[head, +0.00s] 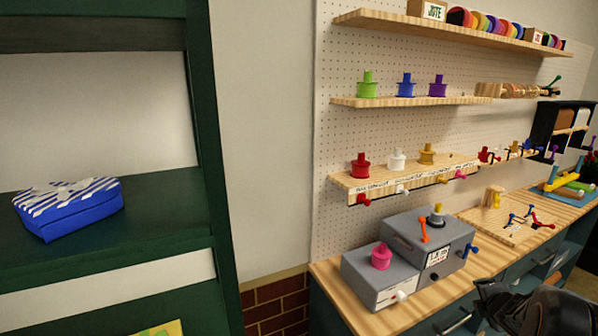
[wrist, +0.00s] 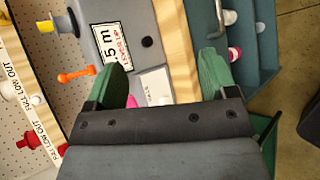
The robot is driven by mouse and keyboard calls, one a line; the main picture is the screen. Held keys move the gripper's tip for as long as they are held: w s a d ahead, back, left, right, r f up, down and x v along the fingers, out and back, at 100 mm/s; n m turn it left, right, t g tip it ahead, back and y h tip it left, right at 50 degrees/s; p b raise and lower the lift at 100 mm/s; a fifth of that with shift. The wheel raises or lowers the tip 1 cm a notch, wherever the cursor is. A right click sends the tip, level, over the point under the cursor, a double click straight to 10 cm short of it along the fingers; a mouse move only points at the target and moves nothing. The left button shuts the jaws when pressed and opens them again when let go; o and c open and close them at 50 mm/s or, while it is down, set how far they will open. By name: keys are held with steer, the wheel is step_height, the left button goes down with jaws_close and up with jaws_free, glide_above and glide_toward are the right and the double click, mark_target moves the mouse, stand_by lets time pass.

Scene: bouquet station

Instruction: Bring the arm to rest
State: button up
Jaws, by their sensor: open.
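My gripper (wrist: 161,76) shows in the wrist view with its two green fingers wide apart and nothing between them. Beyond the fingers lie the grey machine (wrist: 158,36) with its label and the wooden counter edge. In the head view a dark part of my arm is at the lower right, in front of the bench; the fingertips cannot be made out there. The grey two-step machine (head: 430,240) stands on the wooden bench top (head: 350,300), with a pink spool (head: 381,257) and a grey and yellow knob on it.
A green shelf unit (head: 215,190) at the left holds a blue striped box (head: 70,210). Pegboard shelves (head: 420,101) carry coloured spools. A board with small hooks (head: 512,226) lies on the bench at right. Teal drawers with handles (head: 455,322) are below the bench top.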

steer(key=s+a+r+m+g+y, duration=0.1)
steer(key=s+a+m, duration=0.4)
steer(key=a, duration=0.5)
steer(key=s+a+r+m+g+y, duration=0.1)
steer(key=s+a+m, duration=0.4)
steer(key=a, duration=0.5)
steer(key=s+a+r+m+g+y, duration=0.2)
steer(key=s+a+m, duration=0.3)
steer(key=a+m, duration=0.3)
steer(key=a+r+g, duration=0.1)
steer(key=a, duration=0.2)
steer(key=shift+s+r+g, duration=0.25)
steer(key=shift+s+g, duration=0.1)
steer(key=shift+g, duration=0.05)
steer(key=shift+a, duration=0.1)
